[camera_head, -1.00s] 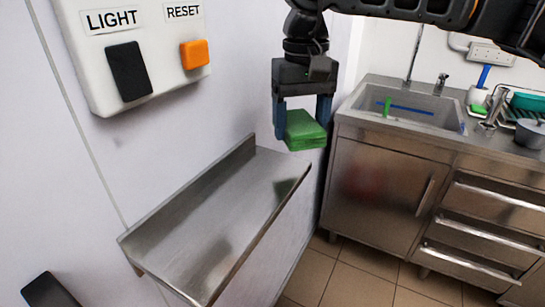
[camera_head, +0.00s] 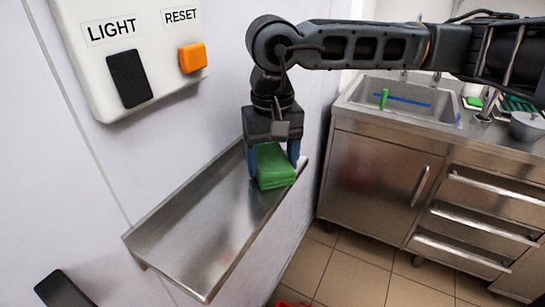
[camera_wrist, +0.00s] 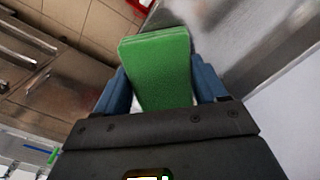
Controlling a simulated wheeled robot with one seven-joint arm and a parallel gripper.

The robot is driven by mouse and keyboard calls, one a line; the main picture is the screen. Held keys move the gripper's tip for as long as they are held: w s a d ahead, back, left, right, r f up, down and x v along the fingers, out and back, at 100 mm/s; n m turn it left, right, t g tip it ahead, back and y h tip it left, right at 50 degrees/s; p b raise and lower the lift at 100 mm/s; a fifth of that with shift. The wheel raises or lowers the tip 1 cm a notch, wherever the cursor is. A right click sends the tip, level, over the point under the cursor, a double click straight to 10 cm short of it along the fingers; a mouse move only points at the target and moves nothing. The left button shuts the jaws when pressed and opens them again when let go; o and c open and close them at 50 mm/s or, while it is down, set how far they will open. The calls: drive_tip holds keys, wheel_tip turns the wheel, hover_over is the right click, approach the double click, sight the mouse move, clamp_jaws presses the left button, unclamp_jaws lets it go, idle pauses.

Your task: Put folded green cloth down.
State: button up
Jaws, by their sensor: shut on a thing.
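The folded green cloth (camera_head: 275,167) is between the fingers of my gripper (camera_head: 273,165), at the far end of the steel wall shelf (camera_head: 190,235). In the wrist view the green cloth (camera_wrist: 158,68) is gripped between the two blue fingers of my gripper (camera_wrist: 160,88). My gripper is shut on it and points downward. In the head view the cloth overlaps the shelf's far end; whether its underside touches the shelf I cannot tell. The rest of the shelf surface is bare.
A white wall panel (camera_head: 165,85) with a black LIGHT switch (camera_head: 129,78) and an orange RESET button (camera_head: 193,58) is above the shelf. A steel sink (camera_head: 400,100) stands on the cabinet at right. Tiled floor (camera_head: 345,270) lies between. A red thing (camera_head: 290,298) shows at the bottom edge.

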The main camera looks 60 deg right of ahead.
sight(273, 162)
drive_tip(key=shift+f, duration=0.15)
drive_tip(key=o, duration=1.1)
drive_tip(key=shift+r, duration=0.3)
wheel_tip(273, 162, up, 12)
drive_tip(key=shift+f+b, duration=0.1)
drive_tip(key=shift+b, duration=0.6)
drive_tip(key=shift+s, duration=0.1)
